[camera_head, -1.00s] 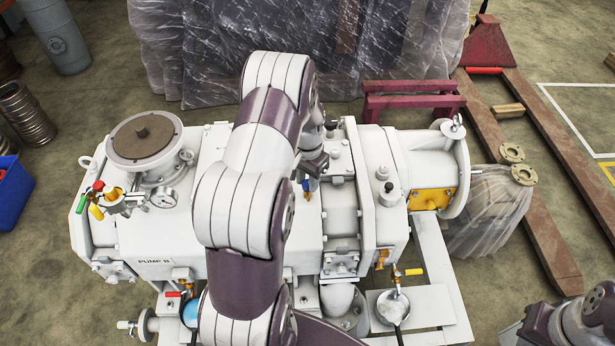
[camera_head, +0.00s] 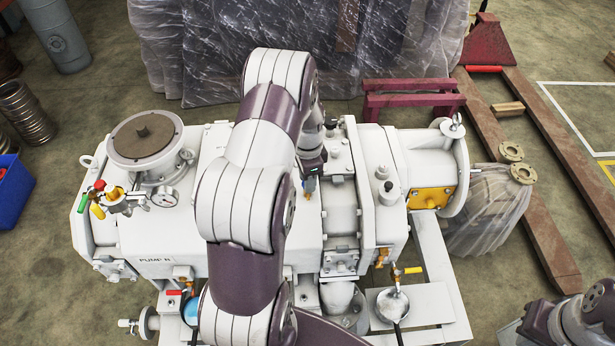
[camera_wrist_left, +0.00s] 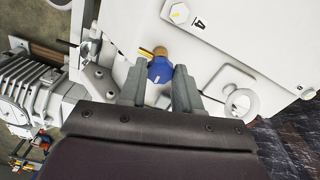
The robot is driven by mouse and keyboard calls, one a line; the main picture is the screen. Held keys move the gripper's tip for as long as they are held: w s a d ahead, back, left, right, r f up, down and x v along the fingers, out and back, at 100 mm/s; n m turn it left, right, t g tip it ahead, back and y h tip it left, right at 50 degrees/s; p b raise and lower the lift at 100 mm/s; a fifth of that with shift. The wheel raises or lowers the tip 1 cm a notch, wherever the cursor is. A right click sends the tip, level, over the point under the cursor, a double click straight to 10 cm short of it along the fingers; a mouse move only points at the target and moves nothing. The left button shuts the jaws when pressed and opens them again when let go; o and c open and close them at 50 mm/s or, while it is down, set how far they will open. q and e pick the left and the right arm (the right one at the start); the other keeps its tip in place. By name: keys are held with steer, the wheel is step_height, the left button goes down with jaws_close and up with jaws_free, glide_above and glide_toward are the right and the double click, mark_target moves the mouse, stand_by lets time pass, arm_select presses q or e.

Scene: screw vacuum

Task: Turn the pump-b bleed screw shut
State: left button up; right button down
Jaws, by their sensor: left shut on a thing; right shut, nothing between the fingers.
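The bleed screw, with a blue knob (camera_wrist_left: 160,69) on a brass fitting (camera_wrist_left: 161,51), is on the white pump housing. My left gripper (camera_wrist_left: 159,78) has its two grey fingers on either side of the blue knob, shut on it. The screw's thread and seat are hidden. My right gripper (camera_head: 512,331) is at the lower right, away from the pump; its fingertips are hard to make out.
The pump body (camera_head: 150,230) is marked "PUMP B". Wrapped goods (camera_head: 300,60) stand behind. My left arm covers the middle of the pump.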

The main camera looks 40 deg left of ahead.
arm_select(q)
steer(key=shift+w+a+r, duration=0.1)
steer(key=shift+w+r, duration=0.05)
steer(key=shift+r, duration=0.05)
steer(key=o, duration=0.9)
steer(key=shift+o, duration=0.8)
steer(key=shift+r, duration=0.3)
step_height(320, 180, up, 12)
steer(key=b, duration=0.2)
